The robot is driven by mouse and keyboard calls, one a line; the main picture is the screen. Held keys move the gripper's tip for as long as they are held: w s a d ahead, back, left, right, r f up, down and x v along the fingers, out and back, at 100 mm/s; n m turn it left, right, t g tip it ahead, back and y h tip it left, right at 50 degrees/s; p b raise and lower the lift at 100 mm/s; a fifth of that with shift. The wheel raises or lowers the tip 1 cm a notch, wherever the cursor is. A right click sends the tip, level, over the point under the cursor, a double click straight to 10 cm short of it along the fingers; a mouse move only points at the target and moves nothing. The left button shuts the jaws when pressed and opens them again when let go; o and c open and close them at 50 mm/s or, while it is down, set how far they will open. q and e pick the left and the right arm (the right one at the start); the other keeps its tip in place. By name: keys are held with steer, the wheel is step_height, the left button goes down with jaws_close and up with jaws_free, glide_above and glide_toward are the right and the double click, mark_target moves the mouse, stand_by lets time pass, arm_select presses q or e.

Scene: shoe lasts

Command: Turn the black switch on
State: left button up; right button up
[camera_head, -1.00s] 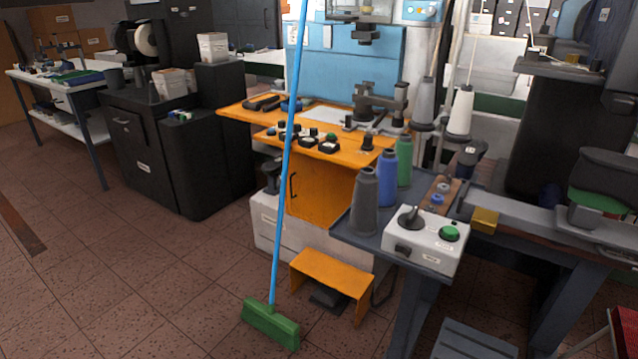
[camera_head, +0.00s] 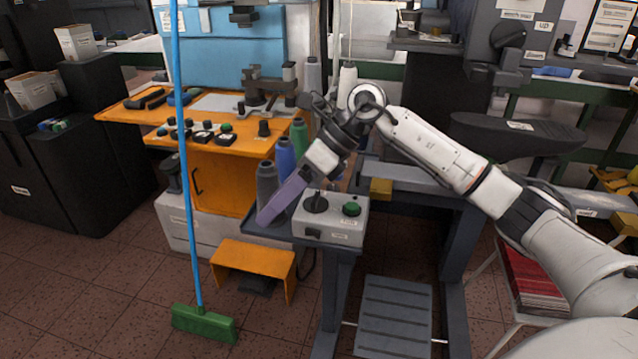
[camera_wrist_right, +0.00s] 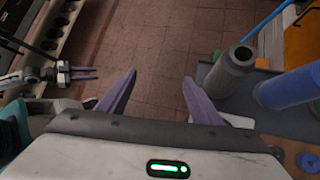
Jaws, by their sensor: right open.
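A light grey control box (camera_head: 345,232) sits on the front corner of a dark table in the head view. A black rotary knob (camera_head: 316,203) and a green button (camera_head: 351,209) are on its top. A small black switch (camera_head: 313,233) is on its front face; its setting is too small to read. My right gripper (camera_head: 265,219) points down beside the box, left of the knob and in front of the spools. Its purple fingers are apart and empty in the wrist view (camera_wrist_right: 160,80). My left gripper (camera_wrist_right: 97,72) shows there at the left, with two fingers apart.
Grey (camera_head: 267,185), blue (camera_head: 285,158) and green (camera_head: 299,137) spools stand close behind the right gripper. A blue broom handle (camera_head: 184,150) rises at the left. An orange step (camera_head: 252,262) stands on the floor. A yellow block (camera_head: 380,188) is right of the box.

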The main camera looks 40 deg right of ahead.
mark_target(316, 196)
steer(key=d+r+h, duration=0.5)
steer(key=d, duration=0.9)
steer(key=p+x, duration=0.1)
steer(key=x, duration=0.8)
steer(key=shift+a+f, duration=0.15)
steer(key=shift+f, duration=0.15)
steer(key=c, duration=1.1)
